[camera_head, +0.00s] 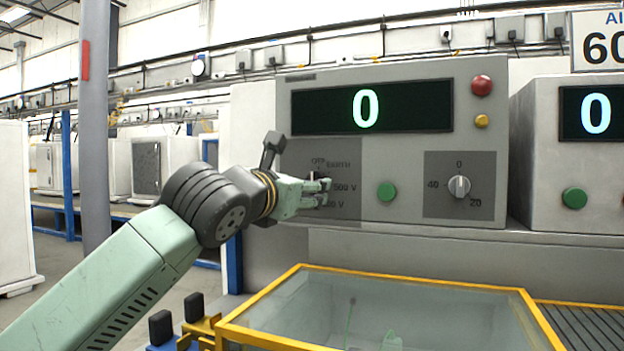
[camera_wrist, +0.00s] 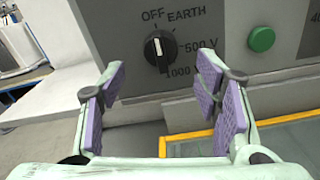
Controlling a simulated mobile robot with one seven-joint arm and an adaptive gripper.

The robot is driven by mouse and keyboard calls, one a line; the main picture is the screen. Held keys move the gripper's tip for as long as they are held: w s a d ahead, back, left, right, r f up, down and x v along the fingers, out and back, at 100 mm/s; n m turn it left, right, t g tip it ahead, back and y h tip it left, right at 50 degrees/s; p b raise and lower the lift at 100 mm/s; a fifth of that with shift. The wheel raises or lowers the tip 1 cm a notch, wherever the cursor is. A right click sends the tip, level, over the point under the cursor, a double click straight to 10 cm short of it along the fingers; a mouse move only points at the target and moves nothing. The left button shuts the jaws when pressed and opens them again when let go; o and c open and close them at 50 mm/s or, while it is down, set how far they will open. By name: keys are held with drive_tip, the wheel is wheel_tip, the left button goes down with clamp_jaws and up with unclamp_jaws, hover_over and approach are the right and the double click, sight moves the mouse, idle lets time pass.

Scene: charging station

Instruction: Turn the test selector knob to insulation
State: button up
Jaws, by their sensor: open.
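The test selector knob (camera_wrist: 158,51) is black with a white pointer line, on a dark grey plate (camera_wrist: 110,22). Labels around it read OFF, EARTH, 500 V and 1000 V; no label reading insulation is visible. The pointer line is near upright, toward OFF. My gripper (camera_wrist: 160,80) is open and empty, its purple-padded fingers on either side below the knob in the wrist view, apparently short of it. In the head view my gripper (camera_head: 324,186) is in front of the selector plate (camera_head: 345,155) and covers part of the knob and labels.
A green button (camera_wrist: 261,39) sits right of the selector; it also shows in the head view (camera_head: 387,191). Further right is a second knob (camera_head: 459,186). Above are a display (camera_head: 420,108) reading 0, a red button (camera_head: 481,85) and a yellow one. A yellow-framed glass-topped box (camera_head: 400,275) stands below.

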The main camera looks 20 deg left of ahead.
drive_tip(key=w+p, duration=0.1)
drive_tip(key=w, duration=0.4)
drive_tip(key=shift+d, duration=0.15)
drive_tip(key=c, duration=1.1)
drive_tip(key=shift+c, duration=0.2)
